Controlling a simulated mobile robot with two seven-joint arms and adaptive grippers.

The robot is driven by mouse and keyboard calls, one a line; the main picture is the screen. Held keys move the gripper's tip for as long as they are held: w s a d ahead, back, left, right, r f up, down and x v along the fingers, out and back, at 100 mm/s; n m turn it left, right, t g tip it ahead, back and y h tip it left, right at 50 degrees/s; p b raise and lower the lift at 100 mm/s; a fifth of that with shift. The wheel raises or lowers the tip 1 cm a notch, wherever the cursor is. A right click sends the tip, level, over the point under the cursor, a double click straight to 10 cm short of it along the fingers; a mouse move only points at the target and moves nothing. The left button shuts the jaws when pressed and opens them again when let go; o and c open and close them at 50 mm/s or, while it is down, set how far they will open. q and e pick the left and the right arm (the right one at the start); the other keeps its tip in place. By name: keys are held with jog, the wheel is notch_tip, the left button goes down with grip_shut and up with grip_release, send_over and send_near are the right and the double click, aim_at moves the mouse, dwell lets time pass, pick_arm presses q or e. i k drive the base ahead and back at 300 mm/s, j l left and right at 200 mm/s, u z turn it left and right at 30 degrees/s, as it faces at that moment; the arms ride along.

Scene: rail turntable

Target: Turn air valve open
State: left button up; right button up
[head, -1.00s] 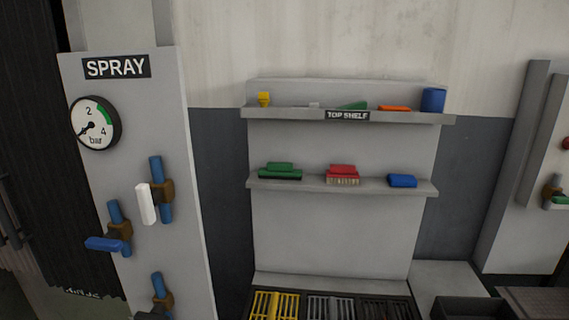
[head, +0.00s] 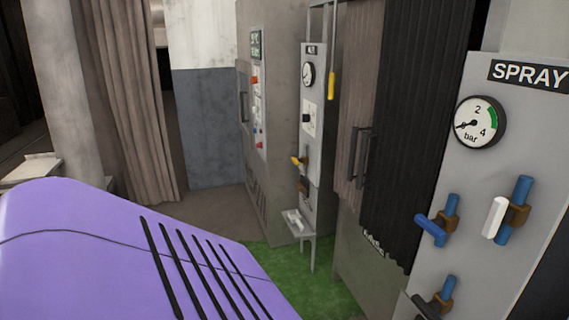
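A grey panel labelled SPRAY (head: 526,75) stands at the right edge of the head view. It carries a round gauge (head: 480,123) marked in bar, with its needle pointing to the lower left. Below are a valve with a blue handle (head: 432,229), a valve with a white handle (head: 495,218) and a lower valve with a dark handle (head: 431,308). The white handle stands nearly upright along its blue pipe; the blue handle lies across its pipe. No label shows which one is the air valve. Neither of my grippers is in view.
A large purple surface with black slots (head: 120,255) fills the lower left. Further back are a narrow panel with a gauge and a yellow handle (head: 298,161), a grey cabinet (head: 268,130), a dark strip curtain (head: 418,140) and green floor (head: 315,280).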

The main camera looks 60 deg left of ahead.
aim_at(297, 162)
jog(key=u, duration=2)
jog(key=i+j+z, duration=0.1)
jog(key=z, duration=0.35)
jog(key=i+j+z, duration=0.2)
jog(key=z, duration=0.3)
jog(key=i+j+z, duration=0.3)
jog(key=j, duration=0.35)
jog(key=i+j+z, duration=0.15)
jog(key=i+j, duration=0.15)
jog(key=j, duration=0.2)
jog(key=i+j, duration=0.15)
jog(key=j, duration=0.25)
jog(key=i+j+z, duration=0.1)
jog(key=j, duration=0.25)
jog(key=i+j, duration=0.15)
jog(key=j, duration=0.25)
jog(key=i+j+z, duration=0.1)
jog(key=j, duration=0.25)
jog(key=i+j, duration=0.15)
jog(key=j, duration=0.25)
